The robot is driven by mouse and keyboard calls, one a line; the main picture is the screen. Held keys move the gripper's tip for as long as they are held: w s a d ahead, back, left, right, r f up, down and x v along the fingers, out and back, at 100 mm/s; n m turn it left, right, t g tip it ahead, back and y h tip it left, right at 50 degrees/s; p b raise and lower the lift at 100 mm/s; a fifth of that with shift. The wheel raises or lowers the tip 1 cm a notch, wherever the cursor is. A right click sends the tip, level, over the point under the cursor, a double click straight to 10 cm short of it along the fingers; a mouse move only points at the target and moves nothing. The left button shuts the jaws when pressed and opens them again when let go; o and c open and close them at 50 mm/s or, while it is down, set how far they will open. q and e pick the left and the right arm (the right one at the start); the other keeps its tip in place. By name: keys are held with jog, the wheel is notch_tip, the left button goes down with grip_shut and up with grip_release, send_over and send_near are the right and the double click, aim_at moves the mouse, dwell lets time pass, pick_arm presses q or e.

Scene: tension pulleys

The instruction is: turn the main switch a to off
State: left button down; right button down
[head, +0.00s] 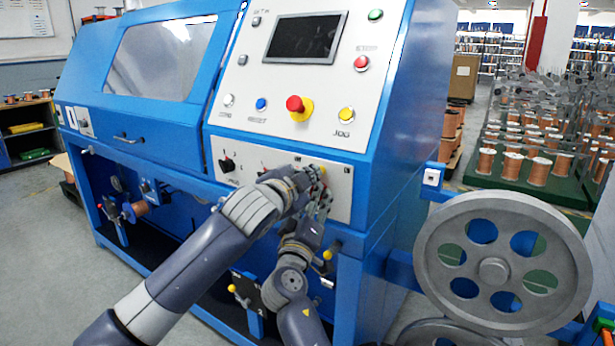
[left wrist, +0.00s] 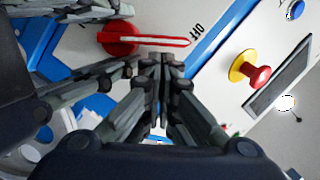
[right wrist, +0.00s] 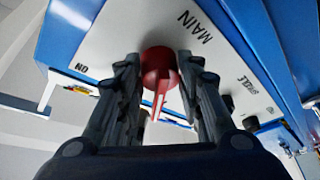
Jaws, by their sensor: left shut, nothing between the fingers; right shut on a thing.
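The main switch (right wrist: 158,70) is a red round knob with a bar handle on a light panel. In the right wrist view it sits between the fingers of my right gripper (right wrist: 158,62), which is shut on it. My left gripper (left wrist: 164,60) is shut and empty just beside the pointer. In the head view my left gripper (head: 308,180) and right gripper (head: 320,205) crowd together and largely hide the switch.
A red emergency button on a yellow base (head: 299,107) sits on the panel above. Black selector knobs (head: 227,164) are to the left on the lower panel. A large grey pulley wheel (head: 490,268) stands at the right.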

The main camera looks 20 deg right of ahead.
jog(key=shift+r, duration=0.25)
pick_arm(q)
jog(key=shift+w+a+f+n, duration=0.25)
jog(key=shift+w+a+n, duration=0.05)
jog(key=shift+w+a, duration=0.1)
pick_arm(e)
jog(key=c, duration=1.1)
grip_release()
jog(key=shift+f, duration=0.2)
